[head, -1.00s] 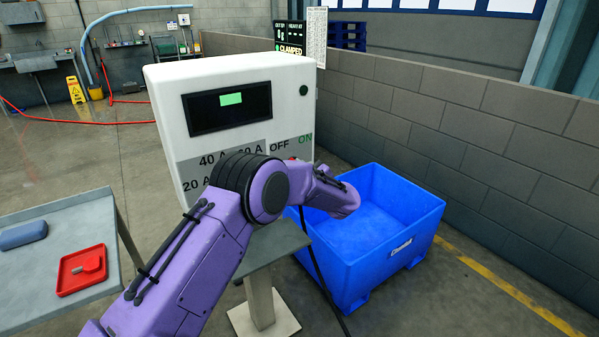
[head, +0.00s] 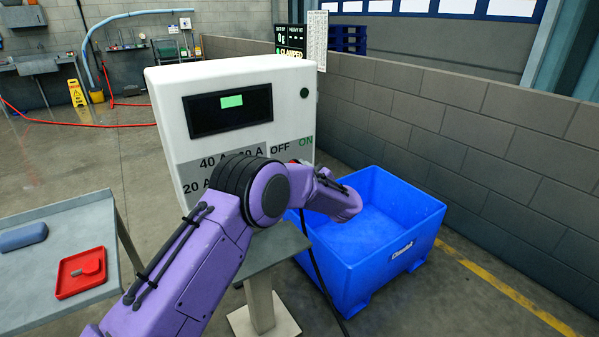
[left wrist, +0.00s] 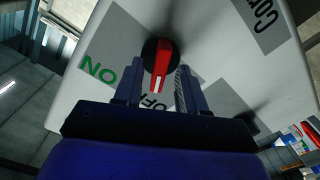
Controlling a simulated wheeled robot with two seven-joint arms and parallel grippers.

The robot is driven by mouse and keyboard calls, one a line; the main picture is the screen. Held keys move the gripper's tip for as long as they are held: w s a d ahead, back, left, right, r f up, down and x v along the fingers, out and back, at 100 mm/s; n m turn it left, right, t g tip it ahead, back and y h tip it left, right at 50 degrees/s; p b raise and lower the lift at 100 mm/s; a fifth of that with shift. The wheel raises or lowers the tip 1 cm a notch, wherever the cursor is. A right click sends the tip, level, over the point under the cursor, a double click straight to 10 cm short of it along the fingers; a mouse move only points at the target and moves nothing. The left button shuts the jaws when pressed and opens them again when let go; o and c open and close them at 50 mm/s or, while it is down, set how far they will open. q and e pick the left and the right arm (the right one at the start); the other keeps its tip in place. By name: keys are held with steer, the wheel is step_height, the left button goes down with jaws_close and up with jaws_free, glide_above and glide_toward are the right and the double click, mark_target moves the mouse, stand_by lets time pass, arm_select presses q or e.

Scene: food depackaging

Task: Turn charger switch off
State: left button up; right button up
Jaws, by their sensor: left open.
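The charger (head: 160,95) is a white box with a dark screen (head: 228,108) showing a green patch. Its front carries amp labels and the words OFF and ON. My left arm crosses in front of it and hides part of that front. In the left wrist view the red switch (left wrist: 163,62) sits on a dark round base on the charger face (left wrist: 215,50). Its white-marked end points toward the partly hidden OFF label; the green ON label is to the left. My left gripper (left wrist: 156,82) is open, one finger on each side of that end. Contact cannot be told. My right gripper is not in view.
A blue bin (head: 420,225) stands on the floor right of the charger, before a grey block wall (head: 480,140). A table (head: 30,295) at the left holds a red tray (head: 72,287) and a blue-grey case (head: 24,236). A dark cable hangs near the charger's stand (head: 262,300).

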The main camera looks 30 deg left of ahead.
arm_select(q)
steer(key=b+v, duration=0.2)
steer(key=v, duration=0.8)
